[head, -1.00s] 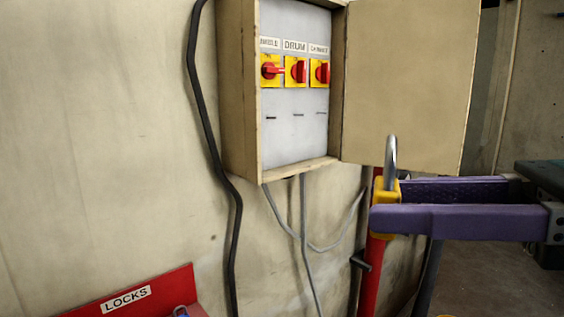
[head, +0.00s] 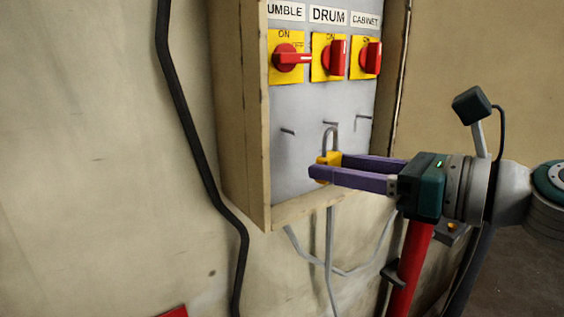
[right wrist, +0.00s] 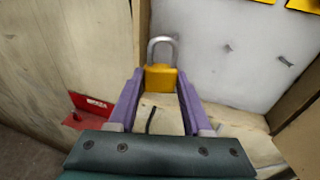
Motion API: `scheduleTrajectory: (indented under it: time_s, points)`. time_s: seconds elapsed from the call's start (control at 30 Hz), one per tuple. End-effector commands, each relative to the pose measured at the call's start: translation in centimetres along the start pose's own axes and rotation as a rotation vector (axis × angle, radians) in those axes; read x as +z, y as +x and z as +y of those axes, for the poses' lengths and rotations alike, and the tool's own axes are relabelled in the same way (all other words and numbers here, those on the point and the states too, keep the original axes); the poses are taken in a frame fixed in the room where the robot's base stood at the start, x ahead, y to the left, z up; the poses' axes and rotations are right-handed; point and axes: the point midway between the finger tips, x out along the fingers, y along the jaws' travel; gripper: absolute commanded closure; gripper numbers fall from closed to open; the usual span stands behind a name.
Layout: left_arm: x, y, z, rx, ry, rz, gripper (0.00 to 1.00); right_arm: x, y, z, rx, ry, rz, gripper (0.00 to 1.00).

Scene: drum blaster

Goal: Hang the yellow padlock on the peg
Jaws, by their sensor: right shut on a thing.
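The yellow padlock (head: 328,160) is held upright in my right gripper (head: 318,174), with its grey shackle on top; it also shows between the fingertips in the right wrist view (right wrist: 161,78). The purple fingers are shut on its body. The padlock is at the lower part of the open switch box. In the head view its shackle overlaps the area just under the middle peg (head: 330,123); I cannot tell how far in front of the panel it is. A left peg (head: 288,132) and a right peg (head: 363,118) are also visible. My left gripper is not in view.
The box's wooden side wall (head: 240,110) and bottom ledge (head: 300,210) border the panel. Red switches (head: 291,58) sit above the pegs. A black cable (head: 190,140) runs down the wall at left. A red locks box (right wrist: 92,108) is low at left.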

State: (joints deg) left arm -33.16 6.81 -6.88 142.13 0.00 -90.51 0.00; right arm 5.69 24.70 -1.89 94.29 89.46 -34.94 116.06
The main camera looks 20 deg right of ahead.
Motion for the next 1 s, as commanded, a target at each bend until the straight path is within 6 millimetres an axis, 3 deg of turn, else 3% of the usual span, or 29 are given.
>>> scheduleTrajectory:
  time_s: [1.0]
  points:
    - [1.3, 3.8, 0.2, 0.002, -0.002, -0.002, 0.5, -0.1, 6.3, -1.7, 0.001, -0.001, -0.002, 0.95]
